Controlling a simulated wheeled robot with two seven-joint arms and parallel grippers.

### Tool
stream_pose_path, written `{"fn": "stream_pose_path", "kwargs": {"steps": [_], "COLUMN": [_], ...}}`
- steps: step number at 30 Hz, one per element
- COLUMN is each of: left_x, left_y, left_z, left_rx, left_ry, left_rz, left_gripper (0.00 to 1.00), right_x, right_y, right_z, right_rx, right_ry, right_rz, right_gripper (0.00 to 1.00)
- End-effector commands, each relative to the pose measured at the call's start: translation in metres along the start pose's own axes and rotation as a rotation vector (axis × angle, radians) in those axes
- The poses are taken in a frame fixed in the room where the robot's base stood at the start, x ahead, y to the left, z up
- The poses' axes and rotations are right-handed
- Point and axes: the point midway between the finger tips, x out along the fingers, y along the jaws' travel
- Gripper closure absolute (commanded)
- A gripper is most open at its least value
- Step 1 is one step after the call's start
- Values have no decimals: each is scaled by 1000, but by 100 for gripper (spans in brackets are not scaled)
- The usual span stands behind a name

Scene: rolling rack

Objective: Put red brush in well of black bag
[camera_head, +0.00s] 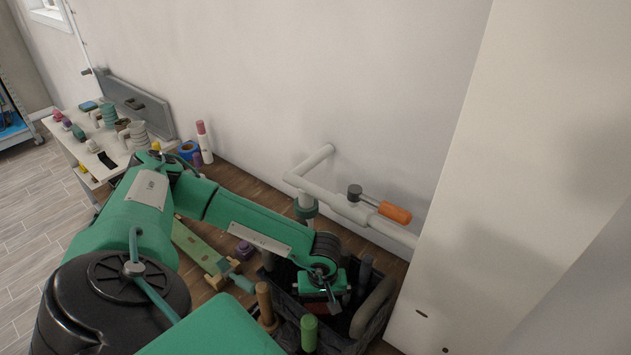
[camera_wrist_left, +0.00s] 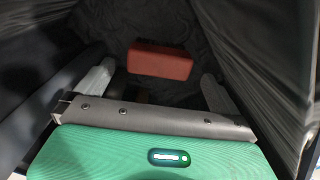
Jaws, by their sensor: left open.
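My left gripper (camera_head: 326,290) reaches down into the bag. In the left wrist view my left gripper (camera_wrist_left: 155,88) has its two pale fingers spread wide, with nothing held between them. The red brush (camera_wrist_left: 160,60) shows there as a red block beyond the fingertips, against the dark cloth inside the bag. It appears apart from both fingers. Whether it rests fully on the bottom is hard to tell. My right gripper is not in view.
A green handle (camera_head: 309,333) and a brown handle (camera_head: 264,299) stick up at the bag's near side. A pipe with an orange-handled valve (camera_head: 394,212) runs along the wall behind. A white table (camera_head: 92,150) with several small items stands at the left.

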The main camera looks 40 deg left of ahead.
Motion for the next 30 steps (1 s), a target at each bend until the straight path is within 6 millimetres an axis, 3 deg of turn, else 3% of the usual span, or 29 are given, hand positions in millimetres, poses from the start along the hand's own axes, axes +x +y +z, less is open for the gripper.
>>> {"fn": "stream_pose_path", "kwargs": {"steps": [6,12,30], "left_x": [-43,-68,-74], "left_y": [0,0,0], "left_z": [0,0,1], "left_rx": [1,1,1], "left_ry": [2,1,-1], "left_rz": [3,1,0], "left_gripper": [0,0,0], "right_x": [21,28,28], "right_y": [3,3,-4], "right_z": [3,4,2], "right_rx": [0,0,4], "right_ry": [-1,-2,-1], "right_rz": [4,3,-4], "right_gripper": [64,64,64]}}
